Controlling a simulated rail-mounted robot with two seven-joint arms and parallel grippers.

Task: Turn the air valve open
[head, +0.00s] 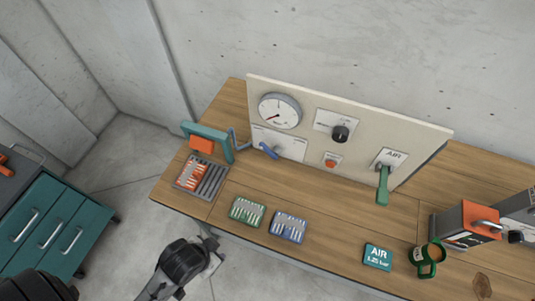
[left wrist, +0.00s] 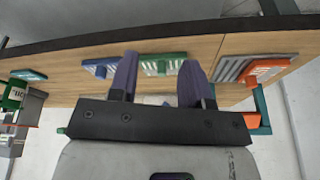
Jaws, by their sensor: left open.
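The air valve is a green lever (head: 382,187) below a white AIR plate (head: 391,159) at the right end of the upright panel. Its handle points down toward the bench top. My left gripper (head: 208,240) is low at the front edge of the bench, far left of the valve and partly hidden by my own arm. In the left wrist view its two purple fingers (left wrist: 159,64) are apart with nothing between them. I cannot make out the valve in the left wrist view. My right gripper is not in view.
The wooden bench (head: 330,215) holds a slotted tray (head: 202,178), a green tray (head: 247,211), a blue tray (head: 289,226), an AIR card (head: 378,256), a green mug (head: 427,260) and an orange-and-grey box (head: 467,222). The panel (head: 345,125) carries a gauge (head: 279,111) and a black knob (head: 340,133).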

